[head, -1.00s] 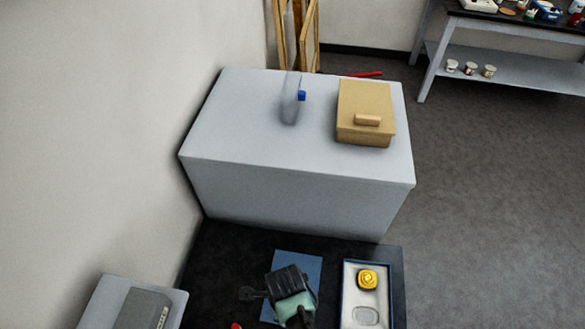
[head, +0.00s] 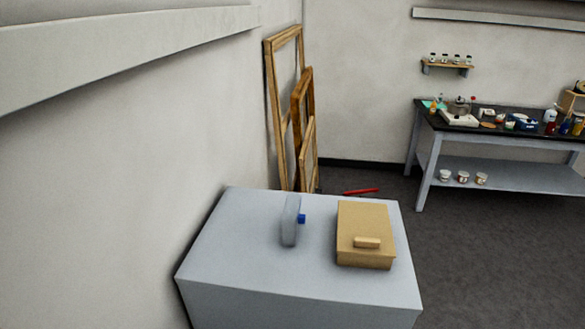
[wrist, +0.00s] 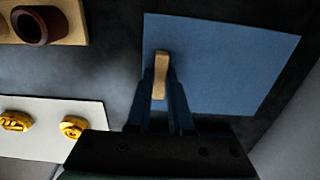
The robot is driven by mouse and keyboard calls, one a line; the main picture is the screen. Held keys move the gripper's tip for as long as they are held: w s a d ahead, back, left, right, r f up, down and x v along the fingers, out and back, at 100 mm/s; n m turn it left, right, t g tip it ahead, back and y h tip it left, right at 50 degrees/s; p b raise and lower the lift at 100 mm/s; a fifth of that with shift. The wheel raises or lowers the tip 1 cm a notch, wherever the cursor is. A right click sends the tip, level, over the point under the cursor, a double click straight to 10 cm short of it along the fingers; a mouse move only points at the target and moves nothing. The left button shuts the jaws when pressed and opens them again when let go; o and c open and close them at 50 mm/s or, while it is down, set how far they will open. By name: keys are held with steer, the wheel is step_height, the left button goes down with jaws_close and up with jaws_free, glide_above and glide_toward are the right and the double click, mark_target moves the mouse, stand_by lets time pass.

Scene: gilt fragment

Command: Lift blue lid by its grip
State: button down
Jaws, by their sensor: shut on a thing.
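The blue lid (wrist: 225,65) is a flat blue panel on the right of the wrist view, with a short tan grip (wrist: 161,66) near its left edge. My gripper (wrist: 160,92) is shut on the grip, with a finger on each side of it. Part of the lid is hidden behind my gripper. I cannot tell from this angle whether the lid is clear of the dark surface. Neither the lid nor my gripper shows in the head view now.
Gold pieces (wrist: 72,127) lie on a white surface (wrist: 45,109) at left. A brown round cup (wrist: 40,26) stands at upper left.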

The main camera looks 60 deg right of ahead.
steer(key=shift+r, duration=0.1)
stand_by(0.3)
step_height(320, 180, up, 16)
steer(key=p, duration=0.6)
stand_by(0.4)
